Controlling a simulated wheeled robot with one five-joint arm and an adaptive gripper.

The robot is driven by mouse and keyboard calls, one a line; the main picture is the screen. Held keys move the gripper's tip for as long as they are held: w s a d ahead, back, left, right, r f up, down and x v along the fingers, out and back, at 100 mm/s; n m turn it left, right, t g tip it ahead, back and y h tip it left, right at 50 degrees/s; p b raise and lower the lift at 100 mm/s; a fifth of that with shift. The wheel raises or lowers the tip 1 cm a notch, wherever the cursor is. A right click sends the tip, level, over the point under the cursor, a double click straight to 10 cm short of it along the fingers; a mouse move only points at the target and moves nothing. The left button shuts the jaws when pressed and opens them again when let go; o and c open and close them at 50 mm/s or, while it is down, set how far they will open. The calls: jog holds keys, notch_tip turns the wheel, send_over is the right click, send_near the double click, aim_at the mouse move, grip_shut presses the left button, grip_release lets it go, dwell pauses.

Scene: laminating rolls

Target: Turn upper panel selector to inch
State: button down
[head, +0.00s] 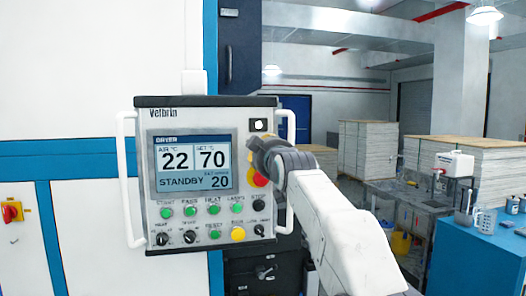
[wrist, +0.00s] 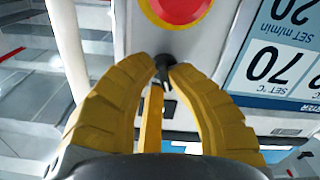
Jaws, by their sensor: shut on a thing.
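The dryer control panel (head: 206,118) faces me in the head view, with a lit display (head: 194,162) reading STANDBY. My gripper (head: 257,146) is at the panel's upper right, just above the red emergency stop (head: 257,181). In the wrist view, which shows the panel upside down, my gripper's yellow fingers (wrist: 165,72) are shut on a small black selector knob (wrist: 162,66), beside the red stop button (wrist: 180,6). The gripper hides this knob in the head view. Its pointing direction and its labels cannot be read.
Lower on the panel are several green buttons (head: 214,209), black knobs and a yellow button (head: 238,234). White handles (head: 130,180) stand out at both panel sides. A red switch (head: 12,212) is on the machine at far left. Paper stacks and a blue cabinet (head: 482,250) stand to the right.

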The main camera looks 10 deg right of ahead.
jog(key=shift+f+n, duration=0.1)
jog(key=shift+n, duration=0.8)
jog(key=c, duration=1.2)
grip_release()
jog(key=shift+a, duration=0.1)
jog(key=shift+s, duration=6)
